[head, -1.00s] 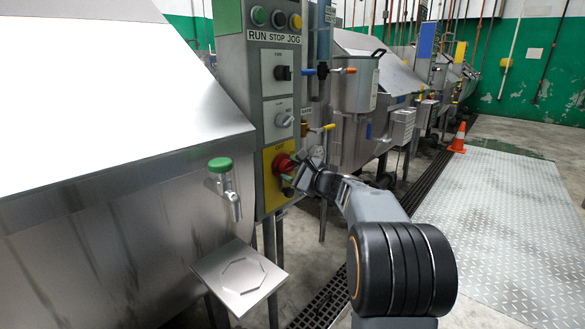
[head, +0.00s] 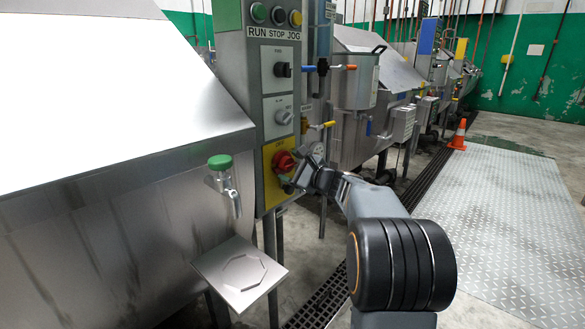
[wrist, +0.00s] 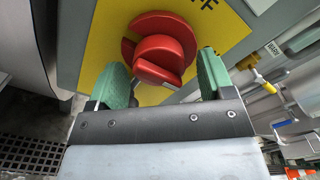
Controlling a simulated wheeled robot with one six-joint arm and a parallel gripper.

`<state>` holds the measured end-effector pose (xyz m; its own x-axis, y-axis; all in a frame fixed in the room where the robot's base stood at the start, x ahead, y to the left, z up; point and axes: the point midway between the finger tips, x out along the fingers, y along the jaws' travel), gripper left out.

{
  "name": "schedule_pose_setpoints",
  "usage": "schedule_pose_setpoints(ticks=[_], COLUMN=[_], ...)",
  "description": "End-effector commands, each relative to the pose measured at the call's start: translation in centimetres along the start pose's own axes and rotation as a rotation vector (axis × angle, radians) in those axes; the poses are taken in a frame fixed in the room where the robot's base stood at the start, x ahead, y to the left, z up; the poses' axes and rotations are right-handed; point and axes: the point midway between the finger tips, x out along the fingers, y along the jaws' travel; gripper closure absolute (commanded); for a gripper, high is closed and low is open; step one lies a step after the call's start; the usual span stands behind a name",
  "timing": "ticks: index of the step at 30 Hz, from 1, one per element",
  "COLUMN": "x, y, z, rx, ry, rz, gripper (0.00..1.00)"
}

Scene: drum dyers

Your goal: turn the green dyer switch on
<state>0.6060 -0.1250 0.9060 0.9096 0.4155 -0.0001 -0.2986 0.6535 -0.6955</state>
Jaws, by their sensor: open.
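The green-topped control panel (head: 228,90) stands at the near dyer. Its red rotary switch (head: 284,162) sits on a yellow plate (head: 268,190) low on the panel. In the wrist view the red switch (wrist: 160,48) fills the upper middle on its yellow plate (wrist: 100,40), with part of a label ending in "FF" above it. My gripper (head: 292,185) is just in front of the switch. In the wrist view my gripper (wrist: 160,82) is open, its green fingers on either side of the knob's lower part. I cannot tell whether they touch it.
Above are a black knob (head: 283,70), a grey knob (head: 284,116) and RUN STOP JOG buttons (head: 277,16). A green-capped valve (head: 220,163) and a metal plate (head: 240,272) are to the left. Valve pipes are right of the panel. The floor walkway (head: 500,200) is open.

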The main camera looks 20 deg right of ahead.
Motion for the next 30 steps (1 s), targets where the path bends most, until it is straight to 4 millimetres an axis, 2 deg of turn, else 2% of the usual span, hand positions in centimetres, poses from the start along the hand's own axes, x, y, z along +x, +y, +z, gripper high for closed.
schedule_pose_setpoints(ticks=[5,8,21,30], x=[-0.2,-1.1,-9.6,-13.2], y=[0.0,-0.1,-0.2,-0.1], z=[0.0,0.0,0.1,0.0], rx=[-0.001,-0.001,-0.001,-0.001], ry=[0.001,0.002,0.003,0.002], rz=[-0.001,-0.002,-0.003,-0.002], gripper=[0.25,0.25,0.25,0.25])
